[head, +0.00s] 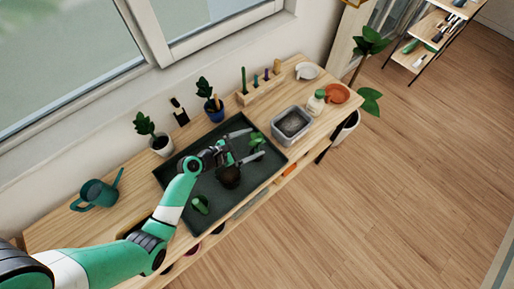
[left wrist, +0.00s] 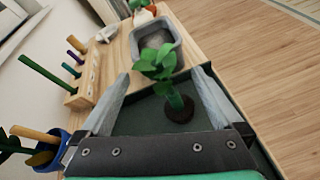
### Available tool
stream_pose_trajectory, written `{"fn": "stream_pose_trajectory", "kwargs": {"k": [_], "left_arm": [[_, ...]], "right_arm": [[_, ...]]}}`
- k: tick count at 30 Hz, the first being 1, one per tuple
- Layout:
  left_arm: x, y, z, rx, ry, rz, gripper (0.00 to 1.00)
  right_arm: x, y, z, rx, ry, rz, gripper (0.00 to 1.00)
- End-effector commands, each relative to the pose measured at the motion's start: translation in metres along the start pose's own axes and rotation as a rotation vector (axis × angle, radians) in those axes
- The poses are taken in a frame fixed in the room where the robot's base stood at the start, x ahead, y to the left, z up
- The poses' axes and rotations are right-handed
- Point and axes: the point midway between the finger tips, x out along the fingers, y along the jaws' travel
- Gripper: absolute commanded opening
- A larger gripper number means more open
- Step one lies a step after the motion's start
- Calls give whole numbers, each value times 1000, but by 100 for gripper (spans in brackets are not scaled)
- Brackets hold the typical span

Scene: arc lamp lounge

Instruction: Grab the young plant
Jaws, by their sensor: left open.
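The young plant (head: 256,139) has green leaves and stands on the dark tray (head: 168,178). In the left wrist view the young plant (left wrist: 160,62) has a short green stem and a round dark base of soil. My left gripper (head: 257,143) is over the tray with its fingers pointing at the plant. In the left wrist view the open fingers of the left gripper (left wrist: 160,77) frame the plant, one to each side, with no clear contact. My right gripper is not in view.
A dark pot (head: 230,177) and a green object (head: 200,205) are on the tray near my arm. A grey bin (head: 292,126) stands just right of the tray. A tool rack (head: 259,89), potted plants (head: 161,144) and a teal watering can (head: 97,194) line the wall side.

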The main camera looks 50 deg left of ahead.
Motion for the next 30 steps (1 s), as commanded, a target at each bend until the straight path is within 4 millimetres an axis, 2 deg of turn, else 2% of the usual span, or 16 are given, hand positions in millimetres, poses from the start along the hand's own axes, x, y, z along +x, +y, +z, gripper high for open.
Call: {"fn": "stream_pose_trajectory", "kwargs": {"k": [9, 17, 30], "left_arm": [[48, -2, 4, 1, -1, -3, 100], [50, -1, 6, 0, -1, 0, 100], [50, -1, 6, 0, -1, -1, 21]], "right_arm": [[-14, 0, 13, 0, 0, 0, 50], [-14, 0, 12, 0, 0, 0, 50], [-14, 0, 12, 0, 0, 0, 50]]}}
